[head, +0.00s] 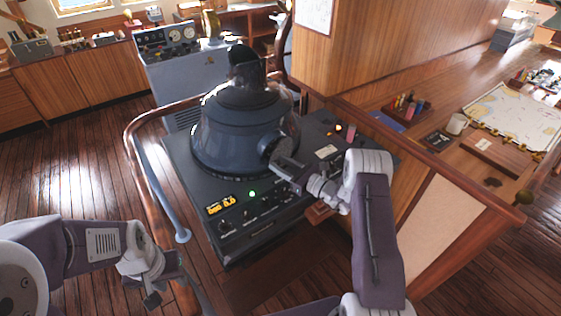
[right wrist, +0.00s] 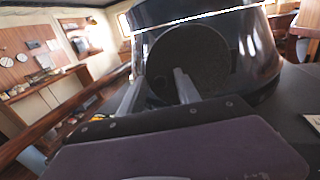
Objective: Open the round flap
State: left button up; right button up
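The round flap (head: 273,147) is a dark disc low on the front right side of a dark blue domed housing (head: 225,135). In the right wrist view the flap (right wrist: 188,62) faces the camera as a dark, speckled round face and looks shut. My right gripper (head: 277,163) is right in front of the flap at its lower edge. Its two fingers stand apart with nothing seen between them in the right wrist view (right wrist: 158,85); whether a fingertip touches the flap I cannot tell. My left gripper (head: 180,297) is low at the left, away from the housing, its fingers apart and empty.
The housing stands on a dark console (head: 265,217) with an amber display and a green light. A wooden rail (head: 131,135) curves around its left side. A wooden chart desk (head: 440,165) with a mug and chart is at the right. Wooden floor lies open at the left.

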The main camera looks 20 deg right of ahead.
jog(key=shift+s+d+r, duration=0.1)
jog(key=shift+s+d, duration=0.1)
jog(key=shift+s, duration=0.05)
jog(key=shift+w+a, duration=0.2)
grip_shut()
jog(key=shift+d, duration=0.1)
dwell(1.0)
